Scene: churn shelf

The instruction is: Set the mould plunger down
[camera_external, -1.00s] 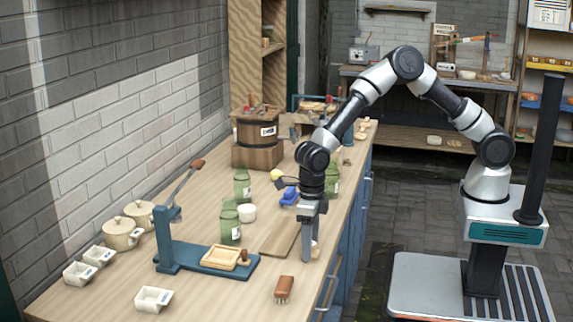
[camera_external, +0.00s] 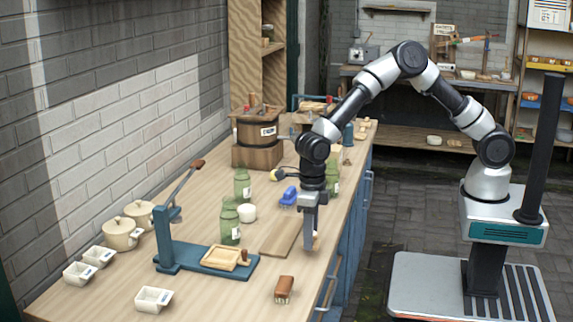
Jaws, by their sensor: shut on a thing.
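My gripper (camera_external: 309,246) points straight down over the front right of the bench, beside a flat wooden board (camera_external: 279,238). Its fingers are shut on the mould plunger (camera_external: 316,239), of which only a small pale wooden bit shows at the right of the fingers. The rest of the plunger is hidden by the fingers. I cannot tell whether its lower end touches the bench.
A brown-backed brush (camera_external: 284,288) lies in front of the gripper. A blue lever press (camera_external: 205,257) with a wooden mould (camera_external: 222,257) stands left. Green jars (camera_external: 230,222), a white cup (camera_external: 247,213) and a blue object (camera_external: 289,196) stand behind. The bench's right edge is close.

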